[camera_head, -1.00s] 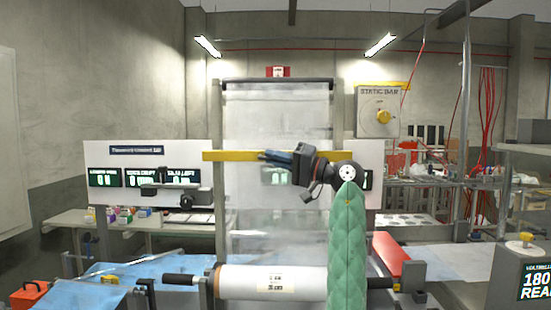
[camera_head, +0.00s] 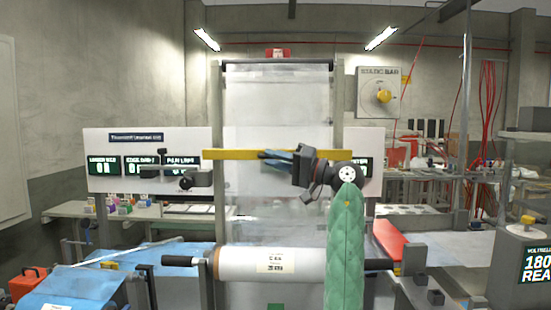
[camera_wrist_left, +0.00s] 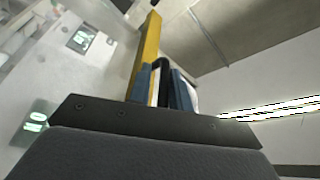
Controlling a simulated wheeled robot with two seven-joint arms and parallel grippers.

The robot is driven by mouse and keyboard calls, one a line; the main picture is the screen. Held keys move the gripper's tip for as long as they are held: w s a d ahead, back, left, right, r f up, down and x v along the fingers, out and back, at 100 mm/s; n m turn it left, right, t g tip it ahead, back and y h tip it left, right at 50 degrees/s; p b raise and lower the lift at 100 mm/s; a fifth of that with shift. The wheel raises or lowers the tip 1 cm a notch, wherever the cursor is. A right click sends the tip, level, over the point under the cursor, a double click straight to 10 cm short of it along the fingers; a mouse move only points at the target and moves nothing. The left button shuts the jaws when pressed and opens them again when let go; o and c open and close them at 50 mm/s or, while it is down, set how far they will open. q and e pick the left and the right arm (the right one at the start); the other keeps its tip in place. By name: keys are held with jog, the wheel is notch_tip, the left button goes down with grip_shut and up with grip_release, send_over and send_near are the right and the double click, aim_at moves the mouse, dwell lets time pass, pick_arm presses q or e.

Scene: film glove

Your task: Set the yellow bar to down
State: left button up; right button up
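The yellow bar (camera_head: 232,155) lies level across the clear film sheet between two grey posts, below the top roller. Its left end sticks out past the left post, and part of its right half is behind my gripper. In the left wrist view the yellow bar (camera_wrist_left: 149,45) runs up from the blue fingers (camera_wrist_left: 163,88). The fingers stand on either side of a black loop-like handle at the bar and appear closed on it.
A white film roll (camera_head: 272,263) lies below the bar. A white panel with displays (camera_head: 148,160) stands at left. A static bar box with a yellow knob (camera_head: 383,97) is at upper right. The film sheet (camera_head: 278,105) above the bar is clear of objects.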

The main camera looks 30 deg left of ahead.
pick_arm(q)
jog(key=shift+o, duration=1)
jog(key=shift+w, duration=0.1)
pick_arm(e)
jog(key=shift+f, duration=0.1)
